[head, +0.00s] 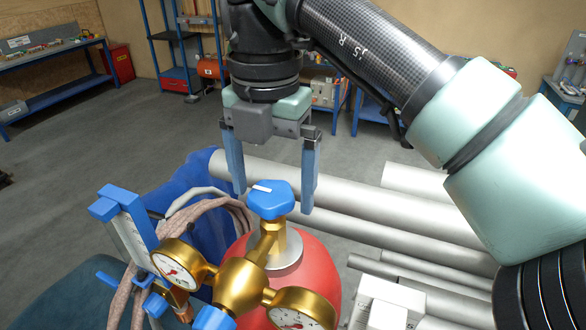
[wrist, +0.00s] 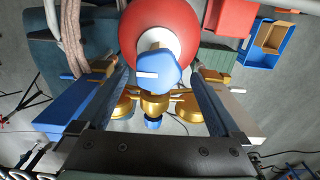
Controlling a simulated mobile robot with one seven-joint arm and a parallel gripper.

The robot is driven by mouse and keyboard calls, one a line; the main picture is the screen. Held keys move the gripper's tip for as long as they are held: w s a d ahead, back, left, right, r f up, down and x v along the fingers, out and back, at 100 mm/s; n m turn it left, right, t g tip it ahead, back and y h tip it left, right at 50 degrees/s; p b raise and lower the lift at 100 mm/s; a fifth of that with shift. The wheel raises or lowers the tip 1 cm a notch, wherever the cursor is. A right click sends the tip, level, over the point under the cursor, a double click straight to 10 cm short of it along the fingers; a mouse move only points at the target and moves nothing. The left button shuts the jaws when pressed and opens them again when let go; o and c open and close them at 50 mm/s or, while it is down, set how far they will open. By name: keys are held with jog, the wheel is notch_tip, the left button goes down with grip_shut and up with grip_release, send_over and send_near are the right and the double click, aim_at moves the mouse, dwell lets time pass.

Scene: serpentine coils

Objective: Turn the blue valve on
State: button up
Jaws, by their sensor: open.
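The blue valve (head: 270,199) is a knob with a white line on top. It sits on the brass neck of a red cylinder (head: 310,262). In the head view the white line points left and slightly up. The wrist view shows the valve (wrist: 153,72) from above, between my two fingers, with the line pointing left. My gripper (head: 271,200) is open and points down, one blue finger on each side of the valve. In the wrist view a gap shows on both sides (wrist: 157,72), and I see no contact.
Brass gauges (head: 178,262) and a blue-capped flow meter (head: 118,203) stand in front and left of the valve. Hoses (head: 200,207) hang beside the cylinder. Grey pipes (head: 400,222) lie to the right. Open floor (head: 80,145) is at the left.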

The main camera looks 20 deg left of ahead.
jog(key=shift+a+f, duration=0.1)
jog(key=shift+a, duration=0.05)
jog(key=shift+c, duration=0.6)
jog(key=c, duration=1.2)
